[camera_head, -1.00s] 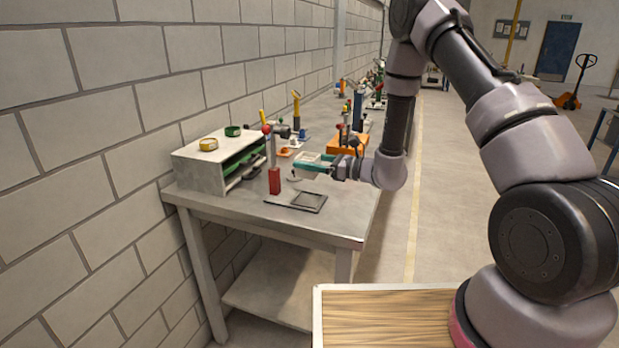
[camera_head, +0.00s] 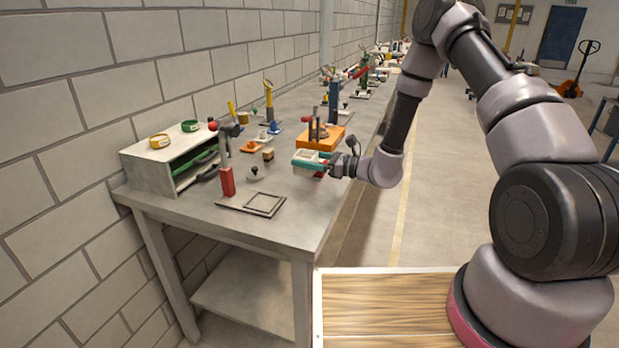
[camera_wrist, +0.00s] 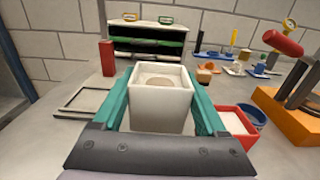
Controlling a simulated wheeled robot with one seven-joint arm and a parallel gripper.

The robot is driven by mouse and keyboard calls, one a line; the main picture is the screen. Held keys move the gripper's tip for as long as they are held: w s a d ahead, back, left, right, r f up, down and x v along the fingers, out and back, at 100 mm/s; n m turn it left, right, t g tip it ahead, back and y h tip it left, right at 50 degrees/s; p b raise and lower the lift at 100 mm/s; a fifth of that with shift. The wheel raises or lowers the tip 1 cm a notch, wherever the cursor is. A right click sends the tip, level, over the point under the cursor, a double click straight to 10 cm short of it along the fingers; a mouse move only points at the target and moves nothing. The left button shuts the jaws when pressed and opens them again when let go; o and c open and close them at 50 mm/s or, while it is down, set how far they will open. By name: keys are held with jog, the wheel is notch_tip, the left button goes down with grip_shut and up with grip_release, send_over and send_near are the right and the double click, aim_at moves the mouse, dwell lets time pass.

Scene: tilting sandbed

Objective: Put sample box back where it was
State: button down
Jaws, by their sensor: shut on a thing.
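The sample box is a white, open-topped box (camera_wrist: 160,102) with something pale inside it. My gripper (camera_head: 318,162) has teal fingers, one along each side of the box, and is shut on it. In the head view the box (camera_head: 306,157) is held at the front right of the bench, just in front of the orange-based device (camera_head: 318,142). I cannot tell whether its bottom touches the bench. A flat grey plate with a square frame (camera_head: 263,204) lies to its left and is empty; it also shows in the wrist view (camera_wrist: 84,100).
A red block (camera_head: 227,182) stands beside the plate. A grey shelf unit (camera_head: 150,170) with green and yellow rings on top is against the wall. In the wrist view a red-rimmed box (camera_wrist: 236,120) and a blue cup (camera_wrist: 252,116) are close right of my gripper. The bench's front corner is bare.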

aim_at(306, 175)
jog(key=shift+f, duration=2.75)
jog(key=shift+f, duration=0.15)
grip_release()
